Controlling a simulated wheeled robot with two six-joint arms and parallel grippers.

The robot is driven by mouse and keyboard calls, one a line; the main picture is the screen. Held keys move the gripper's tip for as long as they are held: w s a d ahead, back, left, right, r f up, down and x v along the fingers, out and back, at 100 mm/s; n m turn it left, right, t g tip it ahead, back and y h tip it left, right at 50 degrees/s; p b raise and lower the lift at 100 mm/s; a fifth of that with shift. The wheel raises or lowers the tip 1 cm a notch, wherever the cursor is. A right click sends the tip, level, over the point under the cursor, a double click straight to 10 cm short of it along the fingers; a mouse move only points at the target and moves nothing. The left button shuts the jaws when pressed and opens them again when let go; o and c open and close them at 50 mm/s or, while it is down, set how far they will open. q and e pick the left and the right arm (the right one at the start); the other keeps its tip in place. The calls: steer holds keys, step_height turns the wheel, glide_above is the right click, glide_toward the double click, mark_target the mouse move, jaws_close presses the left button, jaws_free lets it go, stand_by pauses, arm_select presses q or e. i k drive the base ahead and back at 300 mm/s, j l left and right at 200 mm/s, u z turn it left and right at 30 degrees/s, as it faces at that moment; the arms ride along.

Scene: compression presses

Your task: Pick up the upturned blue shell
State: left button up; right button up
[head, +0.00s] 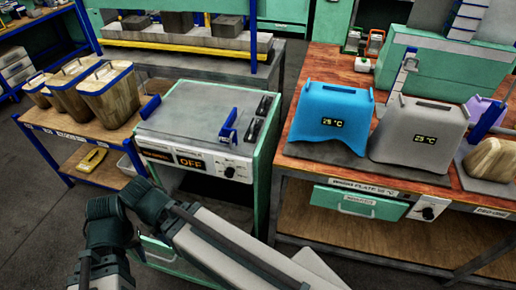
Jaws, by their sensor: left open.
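The blue shell (332,115) stands on a dark plate at the left end of the right-hand wooden bench, flared side down. It has a slot in its top and a display reading 25 °C. A similar grey shell (420,134) stands just right of it. My left arm comes in from the lower left and bends back down toward the bottom middle. My left gripper (318,268) shows only in part at the bottom edge, well below the blue shell and apart from it. It is open, and its fingertips are cut off. My right gripper is not in view.
A heater unit (205,112) reading OFF, with blue brackets, stands left of the bench (380,180). Several wooden bins (108,92) stand on the left table. A wooden-looking piece (491,159) lies right of the grey shell. Green cases stand behind the shells.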

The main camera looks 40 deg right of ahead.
mark_target(325, 112)
steer(key=z, duration=2)
